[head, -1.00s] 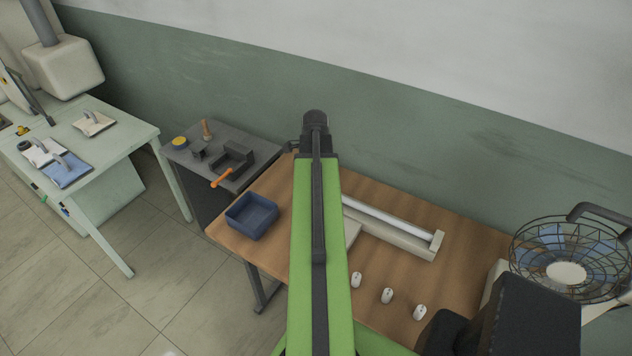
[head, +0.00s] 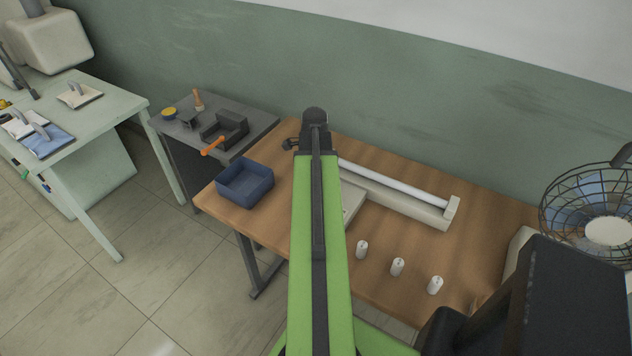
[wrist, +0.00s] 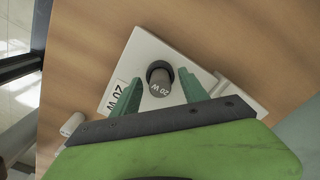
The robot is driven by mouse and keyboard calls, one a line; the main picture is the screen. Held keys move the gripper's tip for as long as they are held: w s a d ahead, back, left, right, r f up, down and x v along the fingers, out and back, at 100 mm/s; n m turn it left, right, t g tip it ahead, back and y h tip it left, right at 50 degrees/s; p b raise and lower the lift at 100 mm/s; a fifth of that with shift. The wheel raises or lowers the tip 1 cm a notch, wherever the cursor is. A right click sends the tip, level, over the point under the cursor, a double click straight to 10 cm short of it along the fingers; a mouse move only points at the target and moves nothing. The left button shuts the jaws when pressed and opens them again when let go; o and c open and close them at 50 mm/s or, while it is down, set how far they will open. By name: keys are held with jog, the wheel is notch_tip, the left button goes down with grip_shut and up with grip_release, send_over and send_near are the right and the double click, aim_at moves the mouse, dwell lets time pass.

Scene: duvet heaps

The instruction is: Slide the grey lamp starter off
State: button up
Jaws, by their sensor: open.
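The grey lamp starter (wrist: 160,80), marked "20 W" on its end, stands on a white plate (wrist: 150,50) in the wrist view. The plate also bears a "20 W" label. My gripper (wrist: 159,85) is open, with its green fingers on either side of the starter. Whether they touch it I cannot tell. In the head view my arm hides the starter and my fingers, and only an edge of the white plate (head: 353,200) shows beside it.
A white lamp fitting with a tube (head: 395,187) lies along the back of the wooden table (head: 440,240). A blue bin (head: 244,185) sits on the left, and a grey side table (head: 255,125) with tools stands beyond.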

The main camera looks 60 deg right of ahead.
jog(key=shift+c, duration=0.4)
grip_shut()
jog(key=shift+r, duration=0.1)
jog(key=shift+r+p, duration=2.15)
jog(key=shift+p, duration=0.2)
